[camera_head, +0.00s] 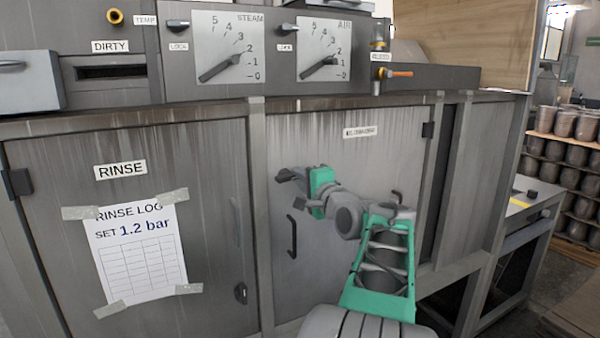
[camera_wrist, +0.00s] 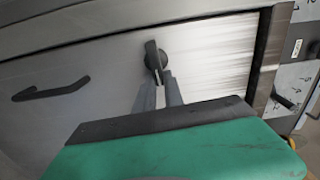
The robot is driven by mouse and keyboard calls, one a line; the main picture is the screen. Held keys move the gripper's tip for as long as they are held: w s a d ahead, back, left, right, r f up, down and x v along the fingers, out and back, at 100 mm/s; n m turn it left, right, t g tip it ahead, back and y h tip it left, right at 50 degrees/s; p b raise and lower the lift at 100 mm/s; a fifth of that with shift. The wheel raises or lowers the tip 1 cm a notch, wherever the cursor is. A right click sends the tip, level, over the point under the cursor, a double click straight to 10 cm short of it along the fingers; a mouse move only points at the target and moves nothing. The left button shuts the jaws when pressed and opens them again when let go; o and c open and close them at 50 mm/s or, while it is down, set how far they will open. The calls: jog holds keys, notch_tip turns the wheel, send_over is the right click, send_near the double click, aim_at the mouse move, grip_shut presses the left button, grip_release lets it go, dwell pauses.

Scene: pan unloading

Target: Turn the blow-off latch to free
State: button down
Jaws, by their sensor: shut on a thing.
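The blow-off latch is a small dark turn piece (camera_wrist: 152,54) on the grey door, seen in the wrist view. Its upper part stands clear of my fingers, tilted slightly left of upright; the rest is between or behind them. My gripper (camera_wrist: 162,82) is shut on the latch, its two grey fingers close together. In the head view my gripper (camera_head: 285,175) is at the upper left of the blow-off door (camera_head: 385,165), and I cannot pick the latch out from the dark fingers there. The door looks closed.
A dark bar handle (camera_head: 292,236) is on the same door, below my gripper; it also shows in the wrist view (camera_wrist: 50,90). The rinse door (camera_head: 210,200) with its taped log sheet (camera_head: 138,255) is at left. Dials and an orange-handled valve (camera_head: 395,73) are above.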

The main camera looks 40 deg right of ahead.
jog(key=shift+f+m, duration=0.15)
jog(key=shift+m, duration=0.25)
jog(key=c, duration=1.4)
grip_release()
jog(key=shift+c, duration=0.2)
jog(key=b+v, duration=0.1)
jog(key=v, duration=0.6)
jog(key=shift+s+a+b, duration=0.2)
jog(key=shift+s+b, duration=0.15)
jog(key=shift+s, duration=0.05)
